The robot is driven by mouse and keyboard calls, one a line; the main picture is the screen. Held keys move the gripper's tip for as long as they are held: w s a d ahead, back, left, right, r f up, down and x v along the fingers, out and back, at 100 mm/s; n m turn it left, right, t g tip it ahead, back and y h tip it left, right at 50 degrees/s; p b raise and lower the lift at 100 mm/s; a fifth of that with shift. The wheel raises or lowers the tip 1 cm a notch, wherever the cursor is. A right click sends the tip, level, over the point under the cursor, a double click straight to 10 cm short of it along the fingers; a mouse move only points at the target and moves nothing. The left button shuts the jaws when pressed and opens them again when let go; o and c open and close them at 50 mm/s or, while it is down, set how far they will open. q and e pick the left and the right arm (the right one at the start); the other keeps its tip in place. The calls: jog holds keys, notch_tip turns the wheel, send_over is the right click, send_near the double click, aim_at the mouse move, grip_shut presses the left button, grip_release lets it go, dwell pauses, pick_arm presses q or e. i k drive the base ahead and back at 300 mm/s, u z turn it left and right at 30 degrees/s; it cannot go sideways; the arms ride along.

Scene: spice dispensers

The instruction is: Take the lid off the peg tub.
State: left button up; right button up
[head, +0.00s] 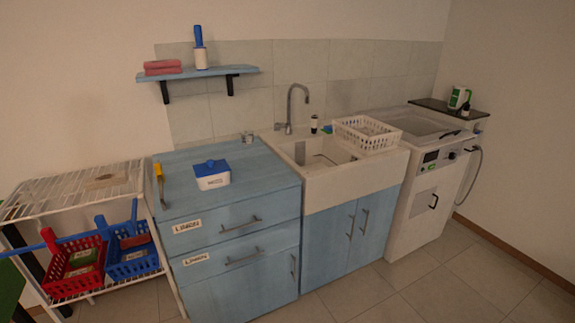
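The peg tub (214,183) is a small white box with a dark label on its front. It stands on the blue cabinet top, toward the right of the yellow-handled tool. Its blue lid (211,167) has a raised knob and sits on top of the tub, covering the opening. The tub's contents are hidden. Neither of my grippers shows in the head view.
The blue countertop (255,167) is mostly clear around the tub. A yellow-handled tool (159,172) lies near its left edge. A wall shelf (205,72) hangs behind. A sink (322,165) with a white basket (365,134) is right; a wire rack (75,190) is left.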

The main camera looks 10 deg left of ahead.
aim_at(211, 167)
jog(key=z, duration=0.45)
jog(key=i, duration=1.3)
jog(key=u, duration=2.35)
